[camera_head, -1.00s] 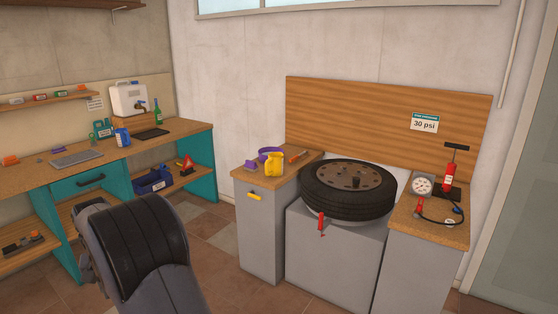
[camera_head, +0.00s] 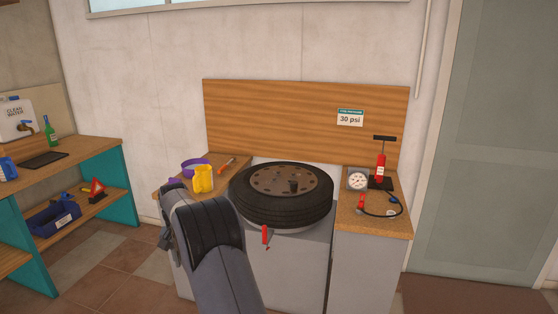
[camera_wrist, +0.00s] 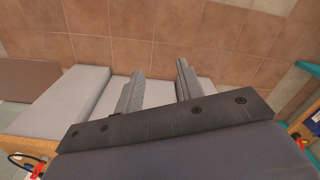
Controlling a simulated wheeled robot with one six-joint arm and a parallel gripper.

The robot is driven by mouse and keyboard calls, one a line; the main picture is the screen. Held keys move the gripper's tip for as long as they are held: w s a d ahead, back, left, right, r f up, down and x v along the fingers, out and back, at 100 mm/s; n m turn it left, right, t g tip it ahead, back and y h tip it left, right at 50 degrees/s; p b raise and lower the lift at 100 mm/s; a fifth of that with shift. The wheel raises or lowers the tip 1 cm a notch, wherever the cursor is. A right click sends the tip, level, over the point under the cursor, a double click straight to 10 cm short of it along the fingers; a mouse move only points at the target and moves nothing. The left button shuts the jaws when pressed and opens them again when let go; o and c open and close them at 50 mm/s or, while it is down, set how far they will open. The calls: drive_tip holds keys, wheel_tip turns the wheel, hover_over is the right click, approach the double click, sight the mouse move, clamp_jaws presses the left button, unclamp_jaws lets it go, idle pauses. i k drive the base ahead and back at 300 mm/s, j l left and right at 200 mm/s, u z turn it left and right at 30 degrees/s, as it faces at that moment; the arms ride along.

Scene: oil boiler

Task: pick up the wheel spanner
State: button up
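I cannot make out a wheel spanner for certain in either view. A tool with an orange handle (camera_head: 227,165) lies on the left wooden worktop, too small to identify. A tyre on a brown rim (camera_head: 283,204) lies flat on the grey stand in the middle. A small dark piece (camera_head: 293,186) sits on the rim. My gripper (camera_wrist: 160,67) shows in the wrist view with its two fingers apart and nothing between them, above the tiled floor and grey cabinets. In the head view my arm covers part of the left cabinet, and the gripper is hidden.
A yellow jug (camera_head: 203,178) and purple funnel (camera_head: 191,167) stand left of the tyre. A pressure gauge (camera_head: 357,181) and red pump (camera_head: 380,167) stand right. A blue crate (camera_head: 54,219) and warning triangle (camera_head: 97,190) sit on the lower left shelf. Floor between is clear.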

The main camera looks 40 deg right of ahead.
sight(224, 166)
drive_tip(key=i+l+z, duration=0.4)
drive_tip(key=i, duration=0.55)
drive_tip(key=i+j+z, duration=0.1)
drive_tip(key=i+z, duration=0.3)
drive_tip(key=i, duration=1.55)
